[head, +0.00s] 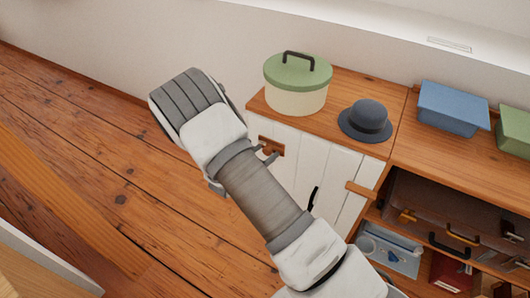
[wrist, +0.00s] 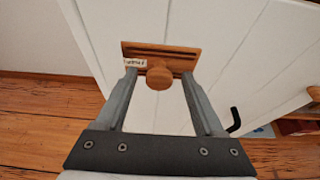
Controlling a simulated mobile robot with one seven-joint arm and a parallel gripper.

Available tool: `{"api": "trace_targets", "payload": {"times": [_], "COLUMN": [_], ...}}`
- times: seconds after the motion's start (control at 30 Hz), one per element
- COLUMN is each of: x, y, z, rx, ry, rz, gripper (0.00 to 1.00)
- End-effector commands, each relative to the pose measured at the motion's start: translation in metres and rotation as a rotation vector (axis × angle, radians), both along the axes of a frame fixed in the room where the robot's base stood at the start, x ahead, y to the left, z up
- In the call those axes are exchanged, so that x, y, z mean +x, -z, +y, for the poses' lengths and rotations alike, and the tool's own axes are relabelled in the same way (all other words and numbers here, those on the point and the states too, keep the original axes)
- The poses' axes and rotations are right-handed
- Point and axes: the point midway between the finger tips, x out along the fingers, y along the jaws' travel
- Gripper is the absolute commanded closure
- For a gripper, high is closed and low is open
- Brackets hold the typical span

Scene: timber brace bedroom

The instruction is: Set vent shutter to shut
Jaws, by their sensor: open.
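A small wooden plate with a round knob (wrist: 159,76), which looks like the vent shutter, is on the white plank door of the cabinet. A white label with small lettering sits at the plate's left side; I cannot read it surely. In the head view the plate (head: 271,146) shows partly behind my gripper. My gripper (wrist: 158,82) is open, its two fingers on either side of the knob, tips close to the plate. Nothing is gripped. Whether the fingers touch the plate I cannot tell.
The cabinet top (head: 340,88) carries a green-lidded round box (head: 297,85) and a dark hat (head: 366,120). A black door handle (head: 313,198) and a wooden latch (head: 360,189) are to the right. Open shelves hold a suitcase (head: 440,215). The plank floor at left is clear.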

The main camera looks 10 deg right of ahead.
Motion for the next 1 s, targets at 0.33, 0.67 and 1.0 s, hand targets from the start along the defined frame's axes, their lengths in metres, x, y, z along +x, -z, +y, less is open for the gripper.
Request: {"api": "trace_targets", "payload": {"times": [0.33, 0.67, 1.0], "x": [-0.041, -0.1, -0.129], "y": [-0.025, -0.054, -0.066], "z": [0.032, 0.075, 0.094], "rx": [0.001, 0.001, 0.0], "ry": [-0.004, -0.005, -0.001], "rz": [0.0, 0.0, 0.0], "gripper": [0.3, 0.3, 0.3]}}
